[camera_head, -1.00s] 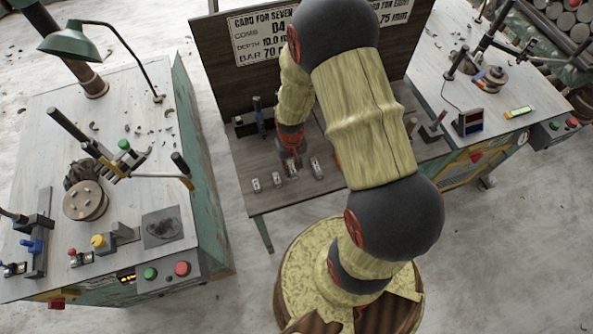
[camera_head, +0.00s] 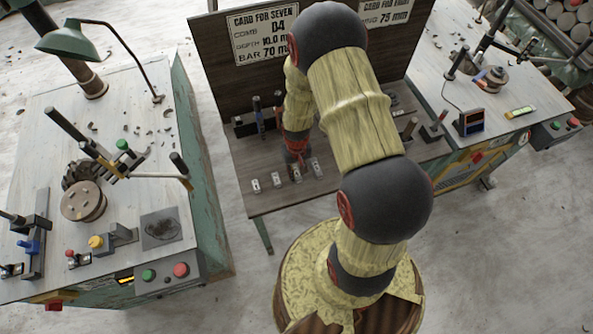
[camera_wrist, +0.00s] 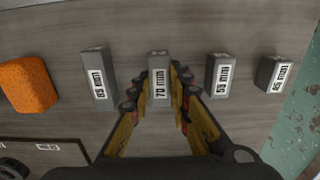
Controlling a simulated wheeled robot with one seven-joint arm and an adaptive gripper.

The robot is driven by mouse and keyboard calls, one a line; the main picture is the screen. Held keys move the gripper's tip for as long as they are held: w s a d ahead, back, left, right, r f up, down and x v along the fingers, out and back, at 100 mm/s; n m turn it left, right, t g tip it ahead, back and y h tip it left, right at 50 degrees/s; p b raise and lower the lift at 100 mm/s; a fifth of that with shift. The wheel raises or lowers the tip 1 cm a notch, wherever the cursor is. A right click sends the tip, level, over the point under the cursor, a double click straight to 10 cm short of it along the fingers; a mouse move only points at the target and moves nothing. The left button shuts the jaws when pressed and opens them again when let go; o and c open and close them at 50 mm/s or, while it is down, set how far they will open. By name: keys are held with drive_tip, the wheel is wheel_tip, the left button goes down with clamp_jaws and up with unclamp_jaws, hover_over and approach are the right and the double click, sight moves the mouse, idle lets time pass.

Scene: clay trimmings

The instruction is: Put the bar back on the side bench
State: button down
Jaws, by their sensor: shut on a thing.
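The bar labelled 70 mm (camera_wrist: 159,75) is a small grey block with a white label. It stands between the fingers of my gripper (camera_wrist: 158,92), which is shut on it. In the head view my gripper (camera_head: 297,163) points down at the side bench (camera_head: 240,165), and the bar (camera_head: 296,175) shows just below the fingers, in line with the other bars. It is at or very near the bench top; I cannot tell whether it touches.
Similar grey labelled bars stand on both sides: one on the left (camera_wrist: 98,75) and two on the right (camera_wrist: 218,75) (camera_wrist: 272,74) in the wrist view. An orange block (camera_wrist: 27,84) lies farther left. A board with cards (camera_head: 240,85) rises behind the bench.

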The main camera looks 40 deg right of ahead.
drive_tip(key=c, duration=1.7)
unclamp_jaws()
drive_tip(key=shift+o, duration=0.2)
drive_tip(key=shift+r, duration=0.1)
wheel_tip(320, 180, up, 12)
drive_tip(key=p, duration=0.2)
wheel_tip(320, 180, up, 11)
drive_tip(key=t, duration=0.1)
hover_over(296, 172)
drive_tip(key=w+a, duration=0.2)
drive_tip(key=s+a+r+n+t, duration=0.15)
drive_tip(key=a+r, duration=0.25)
drive_tip(key=r, duration=0.6)
drive_tip(key=s+a+r+n+t, duration=0.1)
drive_tip(key=s+a+r, duration=0.2)
drive_tip(key=s+r, duration=0.3)
drive_tip(key=s+a+r+t, duration=0.2)
drive_tip(key=s+a+r, duration=0.1)
drive_tip(key=s+r, duration=0.4)
drive_tip(key=shift+r+n, duration=0.35)
drive_tip(key=shift+r, duration=0.4)
drive_tip(key=shift+f, duration=0.1)
